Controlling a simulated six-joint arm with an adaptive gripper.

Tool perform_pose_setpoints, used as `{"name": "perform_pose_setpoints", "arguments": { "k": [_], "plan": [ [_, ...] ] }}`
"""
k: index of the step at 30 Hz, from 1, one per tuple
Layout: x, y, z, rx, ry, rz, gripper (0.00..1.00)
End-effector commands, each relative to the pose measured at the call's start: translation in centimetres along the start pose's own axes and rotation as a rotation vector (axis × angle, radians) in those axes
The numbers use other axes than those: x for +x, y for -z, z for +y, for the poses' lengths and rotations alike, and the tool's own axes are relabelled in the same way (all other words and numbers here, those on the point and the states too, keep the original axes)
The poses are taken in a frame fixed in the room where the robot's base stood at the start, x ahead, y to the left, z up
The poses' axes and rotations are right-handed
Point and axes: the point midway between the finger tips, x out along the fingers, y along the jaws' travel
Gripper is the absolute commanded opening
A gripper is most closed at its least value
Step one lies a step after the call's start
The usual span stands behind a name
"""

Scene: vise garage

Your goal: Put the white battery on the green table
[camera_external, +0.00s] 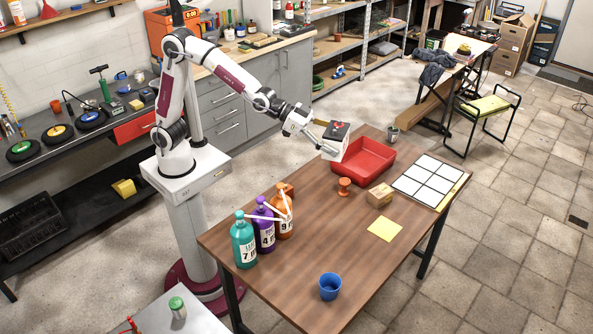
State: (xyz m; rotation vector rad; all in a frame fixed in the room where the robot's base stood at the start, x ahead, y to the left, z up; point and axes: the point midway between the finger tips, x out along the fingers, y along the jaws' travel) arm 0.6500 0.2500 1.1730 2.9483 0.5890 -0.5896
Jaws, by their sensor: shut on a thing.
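The white battery (333,149) has a dark top with red terminals. It is in my gripper (322,144), which is shut on it from the left. The battery is at the left end of the red tray (377,174) on the brown table; whether it touches the tray or hangs just above cannot be told. A small folding table with a yellow-green top (487,104) stands on the floor at the upper right, well apart from my gripper. Its top looks bare. The fingertips are partly hidden by the battery.
The brown table (310,240) also holds three pump bottles (264,231), an orange knob (344,186), a wooden box (380,195), a blue cup (330,286) and a white grid board (425,178). A cluttered workbench (474,47) stands behind the folding table. Open floor lies at right.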

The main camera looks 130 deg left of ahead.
Motion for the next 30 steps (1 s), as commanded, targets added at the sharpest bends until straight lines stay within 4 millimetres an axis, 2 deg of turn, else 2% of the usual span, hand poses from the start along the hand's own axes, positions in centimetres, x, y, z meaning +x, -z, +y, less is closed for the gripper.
{"name": "perform_pose_setpoints", "arguments": {
  "k": [5, 18, 30],
  "plan": [
    [1.0, -2.1, 0.0, 0.001, 0.0, 0.006, 0.18],
    [4.5, -10.8, 0.0, 0.001, -0.001, 0.003, 0.18],
    [7.2, -17.2, 0.0, 0.001, -0.001, 0.005, 0.18]
  ]
}}
